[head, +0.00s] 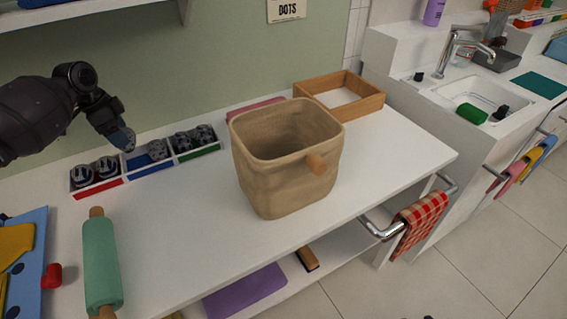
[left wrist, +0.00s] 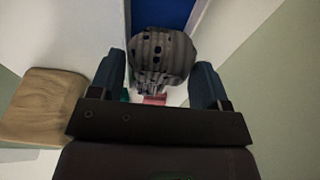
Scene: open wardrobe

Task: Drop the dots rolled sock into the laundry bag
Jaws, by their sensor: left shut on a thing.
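My left gripper (head: 124,141) is above the divided sock tray (head: 112,185), by its blue compartment. In the left wrist view the gripper (left wrist: 160,82) is shut on a grey ribbed rolled sock with dark dots (left wrist: 162,52), held between its two fingers, with blue behind it. In the head view the held sock is largely hidden by the gripper. The tan laundry bag (head: 265,180) stands open and upright on the white counter, right of the gripper and apart from it. My right gripper is not in view.
Other rolled socks lie in the tray's red, blue and green compartments. A wooden box (head: 368,103) stands behind the bag. A green rolling pin (head: 101,262) lies at the front left. A sign reading DOTS (head: 287,10) is on the wall. Counter between tray and bag is clear.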

